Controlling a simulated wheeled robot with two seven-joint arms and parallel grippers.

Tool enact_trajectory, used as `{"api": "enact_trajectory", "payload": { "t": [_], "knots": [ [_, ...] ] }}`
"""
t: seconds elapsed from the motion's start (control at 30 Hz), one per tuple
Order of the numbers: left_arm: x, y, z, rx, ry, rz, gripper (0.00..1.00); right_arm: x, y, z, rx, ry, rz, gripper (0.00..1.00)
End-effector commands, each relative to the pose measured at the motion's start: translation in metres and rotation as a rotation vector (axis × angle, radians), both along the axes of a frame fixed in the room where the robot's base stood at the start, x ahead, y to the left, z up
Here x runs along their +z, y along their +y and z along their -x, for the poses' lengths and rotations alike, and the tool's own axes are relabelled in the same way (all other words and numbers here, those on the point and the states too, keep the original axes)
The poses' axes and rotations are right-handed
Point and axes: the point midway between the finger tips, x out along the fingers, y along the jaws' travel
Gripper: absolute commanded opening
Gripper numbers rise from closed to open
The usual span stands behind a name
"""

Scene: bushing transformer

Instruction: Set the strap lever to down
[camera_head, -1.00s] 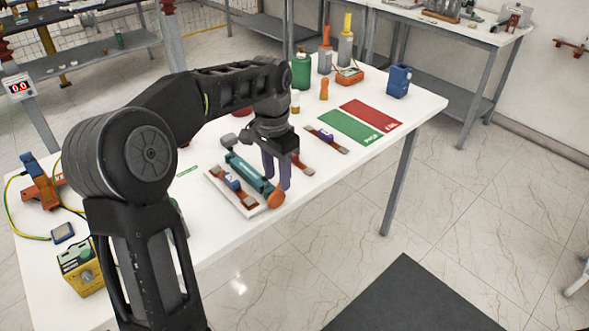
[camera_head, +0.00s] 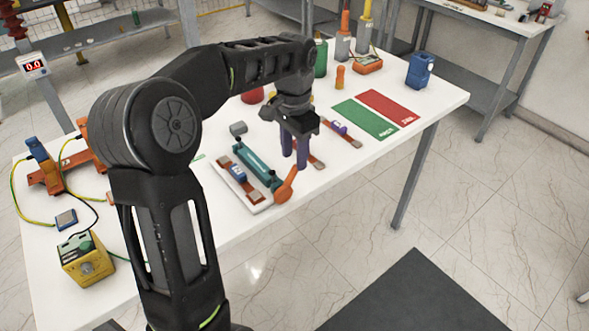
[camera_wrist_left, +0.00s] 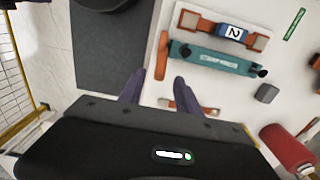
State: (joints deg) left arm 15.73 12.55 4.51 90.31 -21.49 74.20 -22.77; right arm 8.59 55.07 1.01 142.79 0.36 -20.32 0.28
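The teal bar labelled as a strap (camera_head: 256,164) lies on a white plate (camera_head: 262,207) near the table's front edge. An orange lever (camera_head: 287,186) sits at its near end and points sideways toward my left gripper. In the left wrist view the lever (camera_wrist_left: 162,57) crosses the end of the teal bar (camera_wrist_left: 215,59). My left gripper (camera_head: 295,160) is just beyond the lever, fingers down. Its two purple fingers show apart and empty in the left wrist view (camera_wrist_left: 157,84). I see no contact with the lever. My right gripper is not in view.
A numbered blue block (camera_head: 238,173) sits on a strip beside the teal bar. A grey block (camera_head: 238,128) stands behind it. Another strip with a purple block (camera_head: 339,128) lies right of my gripper. Green (camera_head: 365,119) and red (camera_head: 389,107) mats lie farther right.

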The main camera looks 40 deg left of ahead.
Motion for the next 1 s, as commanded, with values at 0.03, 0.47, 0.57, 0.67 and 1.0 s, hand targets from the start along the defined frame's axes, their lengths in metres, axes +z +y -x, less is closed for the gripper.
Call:
{"api": "enact_trajectory", "payload": {
  "t": [0.03, 0.47, 0.57, 0.67, 1.0],
  "knots": [
    [-0.008, 0.0, 0.001, 0.0, 0.003, 0.001, 0.4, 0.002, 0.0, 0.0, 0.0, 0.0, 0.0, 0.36],
    [-0.057, 0.0, 0.0, 0.001, 0.0, 0.0, 0.4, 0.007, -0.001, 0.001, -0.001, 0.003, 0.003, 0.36],
    [-0.058, 0.0, 0.0, 0.001, 0.0, 0.0, 0.4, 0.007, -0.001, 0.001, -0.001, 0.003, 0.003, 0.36],
    [-0.058, 0.0, 0.0, 0.001, 0.0, 0.0, 0.4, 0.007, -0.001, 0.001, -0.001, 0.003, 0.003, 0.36],
    [-0.057, 0.0, 0.0, 0.001, -0.001, 0.0, 0.15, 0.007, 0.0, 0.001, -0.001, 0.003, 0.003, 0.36]
  ]
}}
